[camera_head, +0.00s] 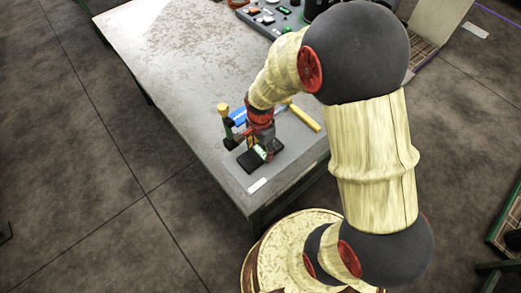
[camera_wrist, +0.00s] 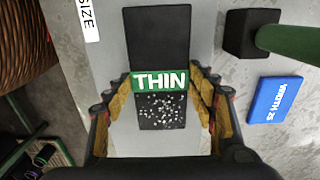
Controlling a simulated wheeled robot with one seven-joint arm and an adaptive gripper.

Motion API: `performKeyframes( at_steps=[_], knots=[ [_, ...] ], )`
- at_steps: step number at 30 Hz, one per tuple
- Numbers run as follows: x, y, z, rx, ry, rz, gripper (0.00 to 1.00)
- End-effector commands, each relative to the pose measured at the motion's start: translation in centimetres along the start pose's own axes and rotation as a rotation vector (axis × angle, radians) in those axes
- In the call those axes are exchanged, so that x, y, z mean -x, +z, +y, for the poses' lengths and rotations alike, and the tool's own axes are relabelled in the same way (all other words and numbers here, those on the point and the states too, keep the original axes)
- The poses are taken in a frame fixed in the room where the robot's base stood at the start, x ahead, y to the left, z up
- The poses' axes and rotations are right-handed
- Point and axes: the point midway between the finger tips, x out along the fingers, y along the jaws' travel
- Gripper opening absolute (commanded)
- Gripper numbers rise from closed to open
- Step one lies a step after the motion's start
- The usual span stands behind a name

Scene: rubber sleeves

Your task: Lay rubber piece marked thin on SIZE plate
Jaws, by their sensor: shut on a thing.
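The rubber piece marked THIN (camera_wrist: 160,108) is black with a green band lettered in white, and its near part is speckled white. It sits between the fingers of my gripper (camera_wrist: 160,88), which is shut on it. In the head view my gripper (camera_head: 264,143) points down over the near corner of the table, with the green band (camera_head: 262,152) beside it. A black square (camera_wrist: 160,38) adjoins the band; I cannot tell if it is a separate piece. The grey SIZE plate (camera_wrist: 112,62) lies underneath, its white SIZE label (camera_wrist: 89,20) at upper left. Any gap below the piece is unclear.
A blue block lettered WIDTH 25 (camera_wrist: 274,101) and a black block (camera_wrist: 238,36) with a green handle stand at right in the wrist view. A yellow bar (camera_head: 304,117) lies near my gripper. The table's far left (camera_head: 160,45) is clear; a tray of small items (camera_head: 268,17) is behind.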

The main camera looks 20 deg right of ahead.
Motion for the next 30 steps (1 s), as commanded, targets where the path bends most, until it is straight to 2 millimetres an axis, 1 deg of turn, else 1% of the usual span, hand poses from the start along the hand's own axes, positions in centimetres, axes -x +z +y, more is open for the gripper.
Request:
performKeyframes(
  at_steps=[3, 7, 8, 15, 18, 26, 30],
  knots=[
    [0.1, 0.0, 0.0, 0.000, -0.001, 0.000, 0.22],
    [-0.2, 0.0, 0.0, 0.000, 0.000, 0.000, 0.22],
    [-0.3, 0.0, 0.0, 0.000, 0.000, 0.000, 0.57],
    [-0.2, 0.0, 0.0, 0.000, 0.000, 0.000, 0.70],
    [-0.2, 0.0, 0.0, 0.000, 0.000, 0.000, 0.75],
    [-0.2, 0.0, 0.0, 0.000, 0.000, 0.000, 0.75],
    [0.8, 0.0, 0.0, 0.000, -0.002, 0.001, 0.75]
  ],
)
